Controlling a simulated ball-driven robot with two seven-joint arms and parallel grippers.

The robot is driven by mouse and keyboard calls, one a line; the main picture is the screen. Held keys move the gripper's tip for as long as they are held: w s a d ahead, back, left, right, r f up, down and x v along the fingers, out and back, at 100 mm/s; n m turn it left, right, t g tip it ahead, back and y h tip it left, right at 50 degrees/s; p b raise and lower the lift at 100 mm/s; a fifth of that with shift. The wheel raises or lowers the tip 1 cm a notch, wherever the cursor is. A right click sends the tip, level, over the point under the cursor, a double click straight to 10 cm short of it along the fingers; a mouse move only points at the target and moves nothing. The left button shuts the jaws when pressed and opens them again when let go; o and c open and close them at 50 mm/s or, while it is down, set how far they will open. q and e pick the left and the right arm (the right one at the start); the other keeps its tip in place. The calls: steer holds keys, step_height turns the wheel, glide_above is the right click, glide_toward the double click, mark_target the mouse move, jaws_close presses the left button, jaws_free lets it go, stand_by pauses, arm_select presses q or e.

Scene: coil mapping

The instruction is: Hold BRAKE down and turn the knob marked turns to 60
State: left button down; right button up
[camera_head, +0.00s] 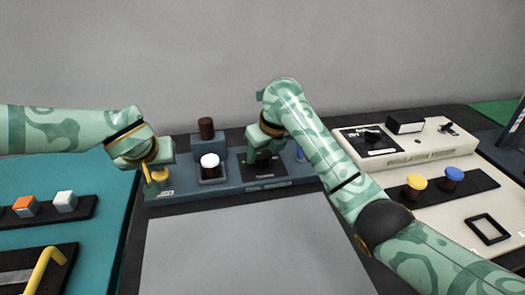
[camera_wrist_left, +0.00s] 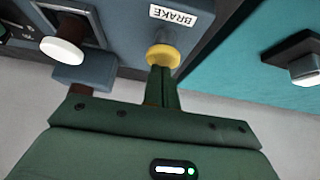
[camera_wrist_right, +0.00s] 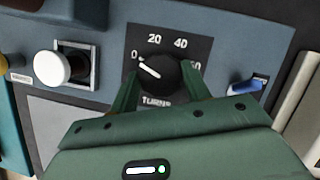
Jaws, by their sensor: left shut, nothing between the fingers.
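The yellow BRAKE button (camera_wrist_left: 163,56) is on the blue-grey panel (camera_head: 215,188), next to its white BRAKE label (camera_wrist_left: 173,17). My left gripper (camera_wrist_left: 162,82) is shut and empty, its fingertips at the button; I cannot tell how far the button is pressed. The black turns knob (camera_wrist_right: 160,75) sits on a dark plate marked 0, 20, 40 and 60, its white pointer toward 0. My right gripper (camera_wrist_right: 160,85) has one finger on each side of the knob; whether they press on it is unclear. In the head view my right gripper (camera_head: 264,155) largely hides the knob.
A white button (camera_wrist_right: 52,68) and a dark brown cylinder (camera_head: 206,128) stand between the grippers on the panel. A blue switch (camera_wrist_right: 247,86) is right of the knob. A cream panel (camera_head: 435,150) lies right, a teal one (camera_head: 95,195) left. The grey surface (camera_head: 250,240) in front is clear.

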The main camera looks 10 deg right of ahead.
steer(key=shift+m, duration=0.4)
steer(key=m+h, duration=0.2)
steer(key=m, duration=0.2)
steer(key=shift+a, duration=0.1)
steer(key=m+h, duration=0.1)
steer(key=m, duration=0.4)
steer(key=shift+a+h, duration=0.15)
steer(key=shift+h, duration=0.25)
steer(key=m+g+h, duration=0.1)
steer(key=m, duration=0.3)
steer(key=shift+w+a+r+m, duration=0.1)
steer(key=shift+m, duration=0.2)
steer(key=shift+w+r+m+g+h, duration=0.1)
steer(key=shift+m+g+h, duration=0.3)
steer(key=shift+m, duration=0.75)
steer(key=shift+w+r+m+g+h, duration=0.1)
steer(key=shift+m+g+h, duration=0.25)
steer(key=shift+m, duration=0.8)
steer(key=shift+f, duration=0.1)
